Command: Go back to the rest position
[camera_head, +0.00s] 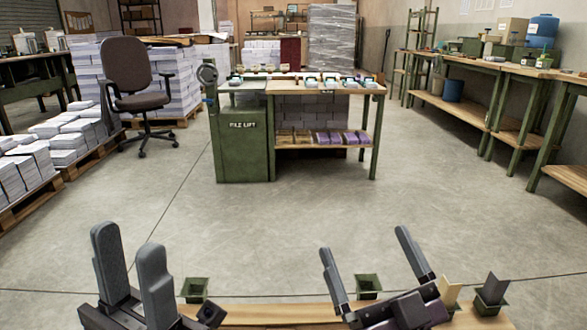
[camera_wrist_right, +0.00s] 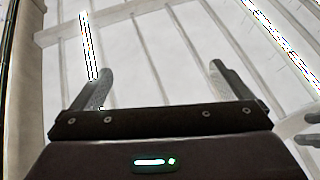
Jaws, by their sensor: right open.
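My left gripper (camera_head: 127,240) is at the lower left of the head view. Its two grey fingers point up and stand apart with nothing between them. My right gripper (camera_head: 364,242) is at the lower middle right, its fingers spread wide and empty. In the right wrist view the same gripper (camera_wrist_right: 160,70) shows both fingers apart against a pale ceiling with light strips. Both grippers are above or near a wooden surface (camera_head: 262,312) at the bottom edge. Neither touches anything that I can see.
Small green holders (camera_head: 194,290) stand along the near wooden surface; another (camera_head: 367,287) is beside the right gripper. A green workbench (camera_head: 243,150) stands ahead across open concrete floor (camera_head: 300,225). An office chair (camera_head: 128,75) and paper stacks (camera_head: 70,140) are at left, benches (camera_head: 480,100) at right.

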